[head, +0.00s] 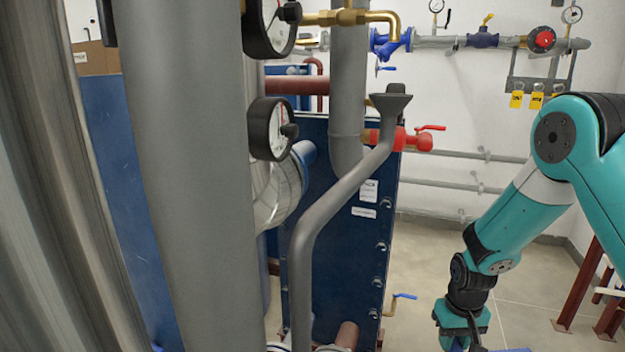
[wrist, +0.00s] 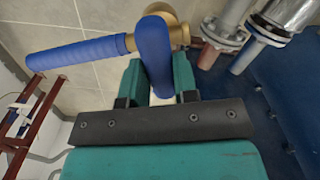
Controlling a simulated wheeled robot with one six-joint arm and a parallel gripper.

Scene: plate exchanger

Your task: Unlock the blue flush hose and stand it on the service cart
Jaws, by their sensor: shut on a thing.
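In the wrist view, my gripper (wrist: 158,80) has its two teal fingers closed on a rounded blue lever-like piece (wrist: 155,42). The upper part of this piece stands out beyond the fingertips, beside a brass fitting (wrist: 180,30). A thick blue cylinder (wrist: 75,52), which looks like the hose, reaches left from the brass fitting. In the head view my gripper (head: 463,332) is low at the right, partly cut off by the bottom edge. A sliver of blue (head: 512,350) shows beside it. I do not make out the service cart in either view.
A large grey pipe (head: 185,170) and a bent grey pipe (head: 318,215) stand left of my arm. Behind them is a dark blue plate exchanger (head: 345,245) with a red valve (head: 415,140). Dark red frame legs (head: 580,285) stand at the right. Open tiled floor (head: 430,255) lies between.

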